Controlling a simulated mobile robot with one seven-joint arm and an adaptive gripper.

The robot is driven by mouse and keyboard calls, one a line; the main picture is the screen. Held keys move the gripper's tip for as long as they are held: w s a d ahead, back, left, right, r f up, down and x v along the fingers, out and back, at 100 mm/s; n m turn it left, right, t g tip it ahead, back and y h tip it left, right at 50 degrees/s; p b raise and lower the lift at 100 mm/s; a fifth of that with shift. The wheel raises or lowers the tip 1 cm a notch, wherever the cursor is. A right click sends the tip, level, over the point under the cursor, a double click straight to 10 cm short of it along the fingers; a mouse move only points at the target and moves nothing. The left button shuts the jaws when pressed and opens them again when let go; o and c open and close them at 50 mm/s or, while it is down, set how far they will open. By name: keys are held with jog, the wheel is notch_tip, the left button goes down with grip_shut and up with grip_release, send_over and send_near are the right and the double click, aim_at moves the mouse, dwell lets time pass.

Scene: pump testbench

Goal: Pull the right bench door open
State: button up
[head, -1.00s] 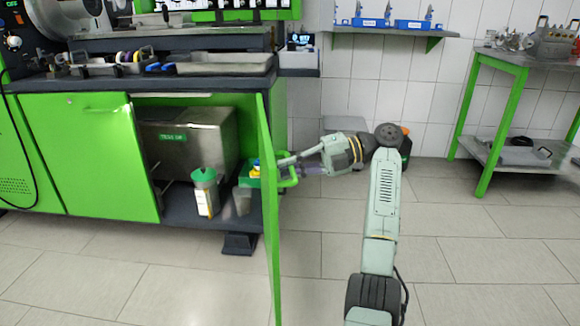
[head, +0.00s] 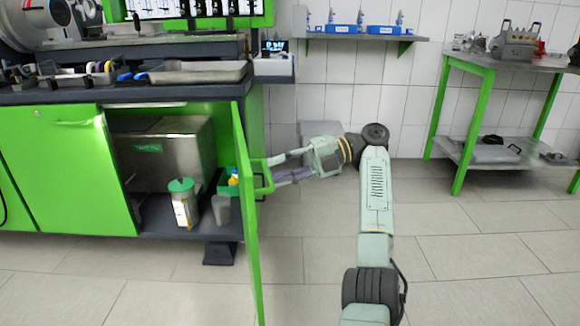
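The right bench door (head: 246,215) is a green panel. It stands swung wide open, seen almost edge-on, at the right end of the bench. Its green handle (head: 264,178) sticks out on the right face. My gripper (head: 276,168) is at the handle from the right side, with one finger above and one below near it. The fingertips are small and partly hidden by the handle, so I cannot tell whether they grip it. The open compartment shows a metal tank (head: 160,152), a container with a green lid (head: 184,203) and a green box (head: 229,184).
The left bench door (head: 70,165) is closed. The bench top (head: 60,95) carries trays and tools. A green-framed metal table (head: 470,125) stands at the right by the tiled wall. The tiled floor (head: 480,250) is clear at the front right.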

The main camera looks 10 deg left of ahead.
jog(key=shift+v, duration=2.15)
